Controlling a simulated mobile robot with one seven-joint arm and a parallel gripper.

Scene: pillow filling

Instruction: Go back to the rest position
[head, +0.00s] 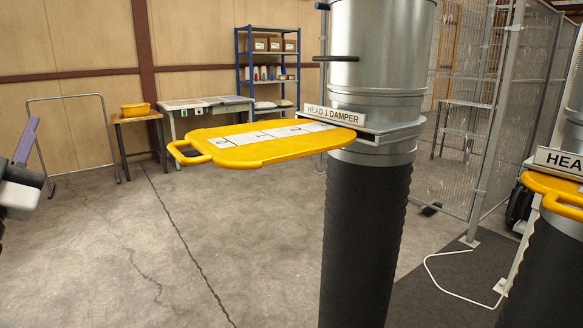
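Part of my arm's end, with a purple-grey finger-like piece, shows at the left edge; I take it for my gripper (25,142). It is cut off by the frame, so I cannot tell whether it is open or shut. It is well to the left of the yellow damper plate (228,161) and apart from it. The plate sticks out to the left from a slot in the metal duct (378,75), and its loop handle (188,154) is free. A label reading HEAD 1 DAMPER (334,115) sits above the slot.
A second yellow damper plate (562,187) on another duct stands at the right edge. A black ribbed hose (365,235) hangs below the near duct. Tables, a blue shelf (268,68) and a metal frame (83,97) stand far back. Concrete floor lies open at the left.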

